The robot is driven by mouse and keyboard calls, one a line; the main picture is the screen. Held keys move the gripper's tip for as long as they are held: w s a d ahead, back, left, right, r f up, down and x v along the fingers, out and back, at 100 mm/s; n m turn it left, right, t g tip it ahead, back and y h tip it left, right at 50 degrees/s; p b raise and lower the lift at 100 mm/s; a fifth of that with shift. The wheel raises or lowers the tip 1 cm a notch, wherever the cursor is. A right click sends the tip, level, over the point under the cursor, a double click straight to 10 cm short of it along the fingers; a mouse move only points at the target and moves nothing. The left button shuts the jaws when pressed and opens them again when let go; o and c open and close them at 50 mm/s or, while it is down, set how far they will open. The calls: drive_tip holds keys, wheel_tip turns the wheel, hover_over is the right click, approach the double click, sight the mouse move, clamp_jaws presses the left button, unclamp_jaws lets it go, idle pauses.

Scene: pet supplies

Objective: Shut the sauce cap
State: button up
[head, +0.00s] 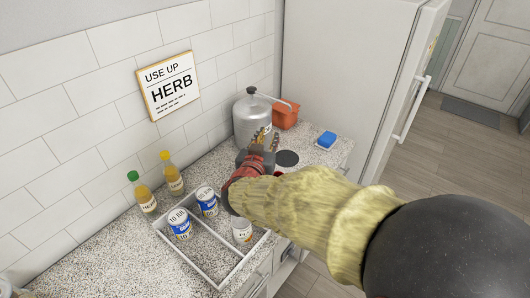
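Two amber bottles stand by the tiled wall at the left of the head view, one with a green cap (133,176) and one with a yellow cap (164,155). Both look upright with their caps on. Their labels are too small to read surely, so I cannot tell which is the sauce. My gripper (266,138) is at the middle of the view, to the right of the bottles and well apart from them. Its two fingers are spread with a gap between them, and nothing shows in it. My arm reaches in from the lower right and hides part of the counter.
A white divided tray (208,280) holds blue-white cans (180,223) and a white can (241,230). A grey metal pot (250,107) stands behind my gripper. An orange container (286,115) and a blue sponge (327,138) lie near the fridge (345,60).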

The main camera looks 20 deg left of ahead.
drive_tip(key=s+a+f+t+h+p, duration=0.1)
drive_tip(key=s+a+f+h, duration=0.2)
drive_tip(key=s+f+h, duration=0.5)
drive_tip(key=shift+y, duration=0.7)
drive_tip(key=x, duration=0.2)
drive_tip(key=r+x, duration=0.1)
drive_tip(key=x, duration=0.1)
drive_tip(key=b+x, duration=0.1)
drive_tip(key=x, duration=0.2)
drive_tip(key=shift+r, duration=0.3)
clamp_jaws()
